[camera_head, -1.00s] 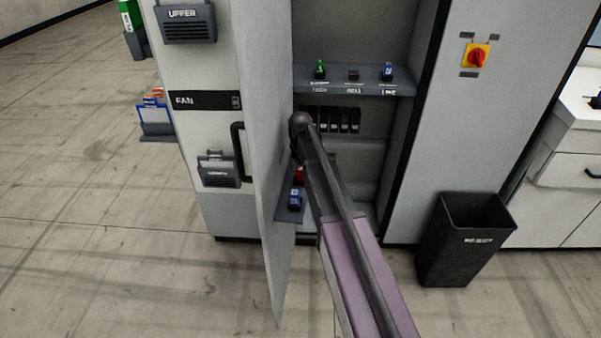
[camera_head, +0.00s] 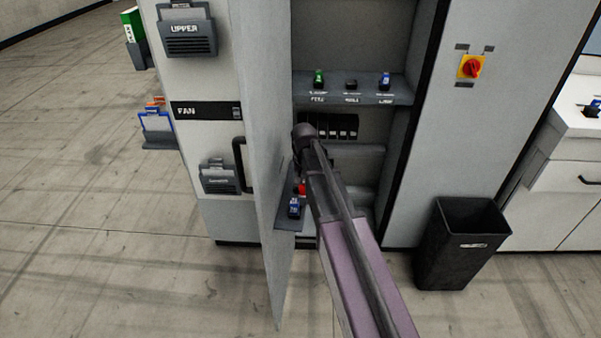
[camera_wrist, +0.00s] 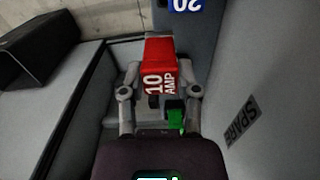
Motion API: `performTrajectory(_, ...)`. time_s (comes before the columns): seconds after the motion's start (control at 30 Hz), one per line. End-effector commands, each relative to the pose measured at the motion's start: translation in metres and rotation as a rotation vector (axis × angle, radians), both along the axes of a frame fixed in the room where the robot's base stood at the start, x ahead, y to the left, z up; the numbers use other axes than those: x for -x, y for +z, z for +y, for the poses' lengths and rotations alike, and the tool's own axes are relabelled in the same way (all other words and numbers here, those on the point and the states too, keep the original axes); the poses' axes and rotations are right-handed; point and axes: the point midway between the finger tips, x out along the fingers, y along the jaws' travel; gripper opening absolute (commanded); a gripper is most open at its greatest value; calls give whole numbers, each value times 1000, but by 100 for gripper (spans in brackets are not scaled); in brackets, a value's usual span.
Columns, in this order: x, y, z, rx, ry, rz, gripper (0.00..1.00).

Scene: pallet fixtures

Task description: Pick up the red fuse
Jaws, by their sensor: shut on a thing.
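The red fuse (camera_wrist: 160,66), marked 10 AMP, is between the two fingers of my gripper (camera_wrist: 158,72) in the wrist view. My gripper is shut on it. In the head view the red fuse (camera_head: 301,188) shows as a small red patch beside my arm, just behind a blue fuse (camera_head: 294,208) on a small grey shelf (camera_head: 285,224) by the open door. My arm hides the gripper there. I cannot tell whether the red fuse still touches the shelf. The wrist view shows part of the blue fuse (camera_wrist: 185,4), marked 20, just beyond the red one.
The open cabinet door (camera_head: 262,150) stands close left of my arm. Inside the cabinet, an upper shelf (camera_head: 350,98) holds a green fuse (camera_head: 319,78) and another blue fuse (camera_head: 385,81). A black bin (camera_head: 460,245) stands at the right. A SPARE label (camera_wrist: 241,121) is in the wrist view.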

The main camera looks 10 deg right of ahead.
Motion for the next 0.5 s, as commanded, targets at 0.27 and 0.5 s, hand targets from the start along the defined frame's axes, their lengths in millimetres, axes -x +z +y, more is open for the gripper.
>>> performTrajectory(0.27,63,6,1,0,0,0,0)
performTrajectory(0.5,87,8,1,0,0,0,0)
